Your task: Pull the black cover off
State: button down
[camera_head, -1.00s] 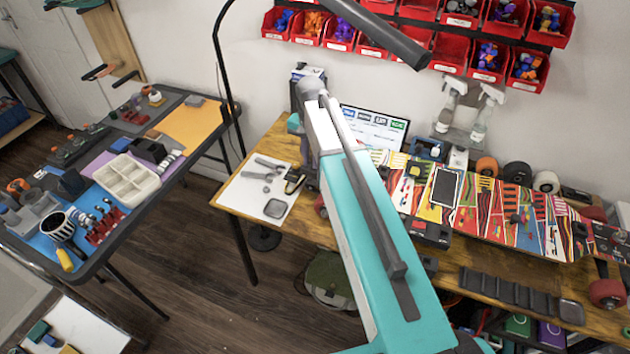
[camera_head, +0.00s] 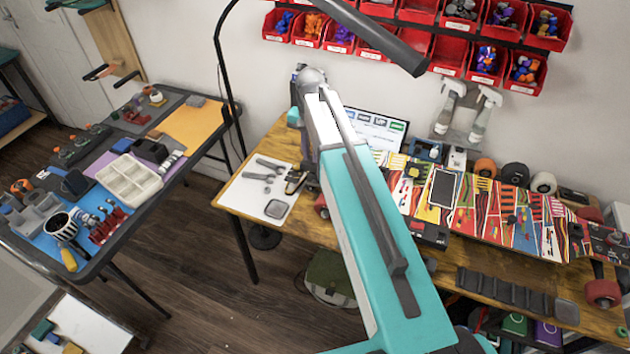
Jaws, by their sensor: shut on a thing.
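My arm crosses the middle of the view and bends down at its far end, over the left end of the long multicoloured board (camera_head: 520,218) on the wooden bench. A black block (camera_head: 430,234) sits at the board's front edge, just right of my arm. I cannot tell whether it is the black cover.
A white sheet with grey tools (camera_head: 255,192) lies on the bench's left end. Spray bottles (camera_head: 487,115) and a screen (camera_head: 374,131) stand behind the board. Red bins (camera_head: 480,60) hang on the wall. A side table (camera_head: 95,262) stands left, with open floor between.

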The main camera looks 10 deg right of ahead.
jog(key=shift+r+p, duration=1.05)
jog(key=shift+r, duration=0.85)
jog(key=shift+f, duration=0.1)
